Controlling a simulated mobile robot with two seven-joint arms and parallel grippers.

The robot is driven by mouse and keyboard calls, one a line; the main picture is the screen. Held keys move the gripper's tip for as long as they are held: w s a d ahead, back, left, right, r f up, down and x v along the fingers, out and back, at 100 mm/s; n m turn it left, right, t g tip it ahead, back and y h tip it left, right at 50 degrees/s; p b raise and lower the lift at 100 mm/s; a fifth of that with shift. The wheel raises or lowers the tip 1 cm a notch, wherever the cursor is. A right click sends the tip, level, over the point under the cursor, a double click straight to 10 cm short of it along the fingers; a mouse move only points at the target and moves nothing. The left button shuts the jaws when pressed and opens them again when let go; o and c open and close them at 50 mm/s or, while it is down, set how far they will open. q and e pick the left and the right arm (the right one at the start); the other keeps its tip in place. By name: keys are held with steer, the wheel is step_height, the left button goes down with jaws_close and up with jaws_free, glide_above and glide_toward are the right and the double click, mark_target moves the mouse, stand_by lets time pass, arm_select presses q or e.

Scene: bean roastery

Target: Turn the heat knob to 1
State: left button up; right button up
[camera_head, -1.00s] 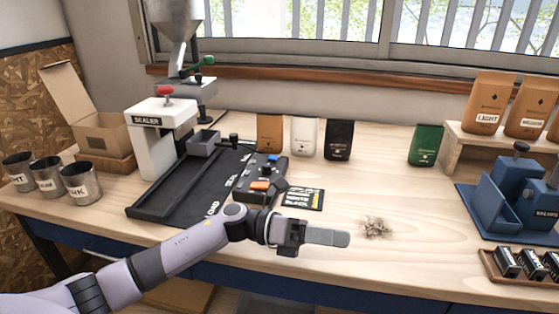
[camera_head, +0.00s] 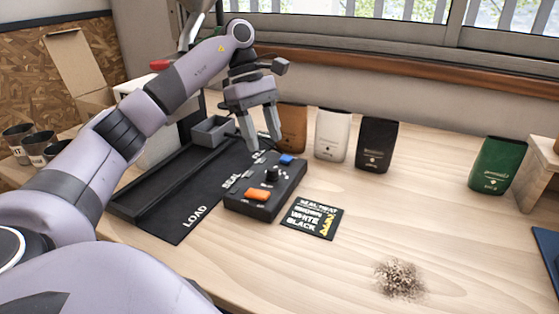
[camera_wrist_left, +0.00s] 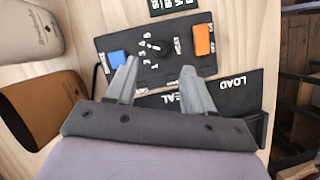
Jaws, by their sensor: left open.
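The black control box (camera_head: 240,201) sits on the table with a blue button (camera_head: 286,159), an orange switch (camera_head: 257,194) and a black round heat knob (camera_head: 272,174) between them. In the left wrist view the knob (camera_wrist_left: 156,47) has several small white numbers beside it; its pointer is too small to read. My left gripper (camera_head: 258,143) is open and empty, pointing down above the box's far left edge. In the left wrist view its fingertips (camera_wrist_left: 160,66) are spread below the knob, apart from it. My right gripper is not in view.
A black card (camera_head: 312,221) with lettering lies right of the box. The black LOAD mat (camera_head: 180,222) is on the left. Brown (camera_head: 292,128), white (camera_head: 332,135) and black (camera_head: 376,145) bags stand behind. Bean chaff (camera_head: 399,279) lies on clear table at the right.

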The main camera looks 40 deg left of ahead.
mark_target(272, 168)
arm_select(q)
steer(key=x, duration=0.6)
steer(key=shift+s+d+f+b, duration=0.1)
steer(key=shift+d+f+b, duration=0.1)
steer(key=shift+b, duration=0.1)
jaws_close()
